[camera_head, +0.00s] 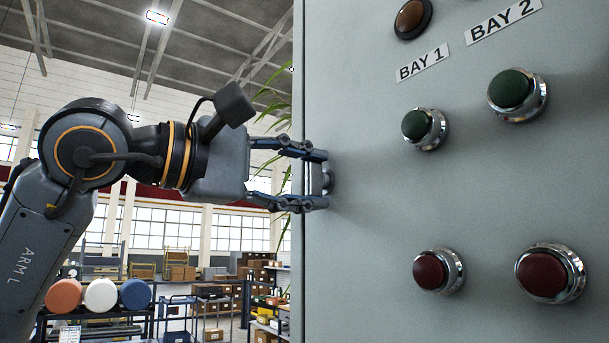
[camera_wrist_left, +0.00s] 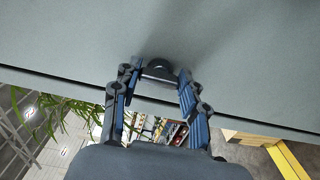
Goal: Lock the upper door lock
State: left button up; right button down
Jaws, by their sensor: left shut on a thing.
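The upper door lock (camera_head: 327,180) is a small dark knob or latch near the left edge of the grey cabinet door (camera_head: 380,250). My left gripper (camera_head: 318,180) reaches in from the left, with its two fingers above and below the lock. It is shut on the lock. In the left wrist view the lock (camera_wrist_left: 157,72) shows as a metal bar with a dark round base, between the fingertips of the left gripper (camera_wrist_left: 158,80). The fingers hide part of it, and I cannot tell its exact turn. My right gripper is not in view.
Green buttons (camera_head: 509,89) and red buttons (camera_head: 545,274) stick out of the door to the right, under BAY 1 and BAY 2 labels (camera_head: 422,63). Plant leaves (camera_head: 275,103) hang behind the cabinet's left edge. Shelves and carts (camera_head: 190,305) stand far behind.

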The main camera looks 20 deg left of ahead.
pick_arm(q)
jog(key=o, duration=1.1)
jog(key=shift+o, duration=0.2)
jog(key=shift+s, duration=0.1)
jog(key=v, duration=1.2)
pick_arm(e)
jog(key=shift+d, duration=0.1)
